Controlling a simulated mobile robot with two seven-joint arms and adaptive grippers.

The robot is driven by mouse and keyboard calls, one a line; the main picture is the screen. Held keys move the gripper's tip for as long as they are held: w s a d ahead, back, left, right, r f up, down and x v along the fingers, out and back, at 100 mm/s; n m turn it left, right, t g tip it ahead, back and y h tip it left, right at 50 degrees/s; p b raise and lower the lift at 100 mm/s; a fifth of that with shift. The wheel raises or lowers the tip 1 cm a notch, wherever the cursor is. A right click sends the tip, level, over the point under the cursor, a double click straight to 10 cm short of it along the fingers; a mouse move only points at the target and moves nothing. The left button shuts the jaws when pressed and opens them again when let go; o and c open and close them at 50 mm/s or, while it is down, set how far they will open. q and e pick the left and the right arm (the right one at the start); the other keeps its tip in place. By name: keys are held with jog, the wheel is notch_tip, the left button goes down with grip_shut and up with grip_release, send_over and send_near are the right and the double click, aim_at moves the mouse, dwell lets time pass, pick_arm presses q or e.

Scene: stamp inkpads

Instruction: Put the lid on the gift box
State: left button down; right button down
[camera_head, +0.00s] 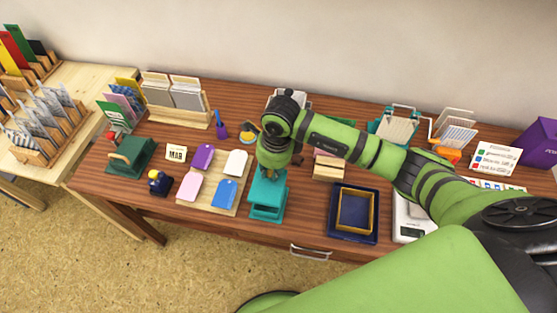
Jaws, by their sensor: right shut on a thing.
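My right gripper (270,174) points down over a teal object (266,211) near the front middle of the table. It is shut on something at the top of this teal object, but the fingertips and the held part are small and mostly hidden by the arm. I cannot tell whether the teal object is one piece or two. An open dark blue tray-like box (333,226) with a gold frame (341,212) inside lies to its right. I cannot tell for sure which of these is the gift box or its lid. My left gripper is not in view.
A wooden board (207,207) with several coloured tags lies left of the teal object. A white scale (411,231) is at the right, and a purple box (540,145) at the far right. Card racks (178,113) line the back. Bare wood separates the teal object and blue box.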

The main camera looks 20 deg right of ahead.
aim_at(271, 181)
jog(key=shift+s+f+b, duration=0.1)
jog(key=shift+f+b, duration=0.2)
jog(key=shift+f, duration=0.2)
jog(key=shift+f+b, duration=1.15)
jog(key=shift+f, duration=0.55)
jog(key=shift+f+b, duration=0.55)
jog(key=shift+f+b, duration=0.45)
jog(key=shift+b, duration=0.3)
dwell(0.5)
jog(key=c, duration=0.6)
grip_release()
